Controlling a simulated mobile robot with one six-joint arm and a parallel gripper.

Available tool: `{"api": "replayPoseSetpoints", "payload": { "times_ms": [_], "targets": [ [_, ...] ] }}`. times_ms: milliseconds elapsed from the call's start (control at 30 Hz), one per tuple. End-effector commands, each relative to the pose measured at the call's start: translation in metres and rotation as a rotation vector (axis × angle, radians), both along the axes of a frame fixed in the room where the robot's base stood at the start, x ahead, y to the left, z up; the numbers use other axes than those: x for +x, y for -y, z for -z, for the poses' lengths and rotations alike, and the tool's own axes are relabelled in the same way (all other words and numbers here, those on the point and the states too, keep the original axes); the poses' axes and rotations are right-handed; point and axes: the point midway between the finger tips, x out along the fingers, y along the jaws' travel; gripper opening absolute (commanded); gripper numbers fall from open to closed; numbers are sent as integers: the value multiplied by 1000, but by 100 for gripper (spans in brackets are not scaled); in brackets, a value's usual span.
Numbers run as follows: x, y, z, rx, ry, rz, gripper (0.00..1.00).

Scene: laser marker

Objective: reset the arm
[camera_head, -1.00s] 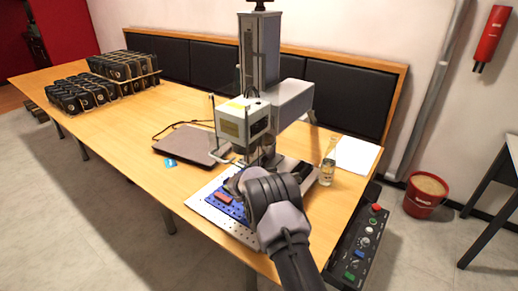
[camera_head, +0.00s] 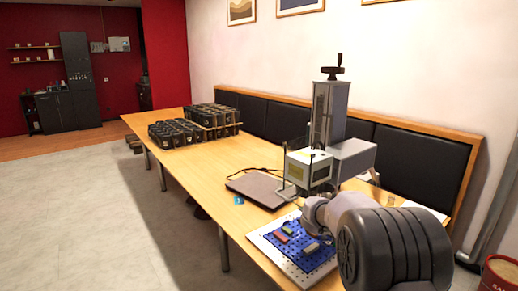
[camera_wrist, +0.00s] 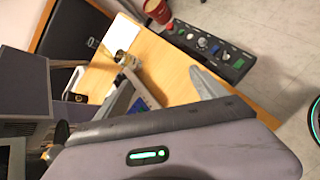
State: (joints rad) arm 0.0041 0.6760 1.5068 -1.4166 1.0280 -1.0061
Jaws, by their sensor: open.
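My arm (camera_head: 390,250) reaches in from the lower right in the head view, its large grey joint close to the camera. My gripper (camera_wrist: 165,90) shows in the wrist view with its two grey fingers spread apart over the wooden table, and nothing is seen between them. In the head view the fingers cannot be made out behind my arm. The laser marker (camera_head: 328,115) stands on the table behind my arm. A blue perforated plate (camera_head: 298,258) on a white board lies in front of it, with small red, green and grey pieces on top.
A closed laptop (camera_head: 258,189) lies left of the marker. Rows of black items (camera_head: 210,122) fill the table's far end. In the wrist view a bottle (camera_wrist: 125,58), a white sheet (camera_wrist: 122,31), a control panel (camera_wrist: 208,46) and a red bucket (camera_wrist: 158,10) are near. The floor at left is clear.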

Motion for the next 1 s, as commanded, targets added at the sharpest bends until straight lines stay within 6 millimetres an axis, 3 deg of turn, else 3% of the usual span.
{"api": "replayPoseSetpoints", "payload": {
  "times_ms": [33,167,267,300,400,500,600,667,1000],
  "targets": [
    [-20,-6,-19,74,60,69,81],
    [-94,-34,-62,348,251,326,81],
    [-177,-74,-91,642,429,610,81],
    [-212,-93,-98,772,496,738,81],
    [-289,-141,-102,1072,613,1047,81],
    [-341,-179,-97,1299,662,1295,81],
    [-368,-202,-91,1434,670,1451,81],
    [-376,-209,-89,1475,669,1500,81],
    [-378,-212,-88,1488,668,1521,81]
  ]
}}
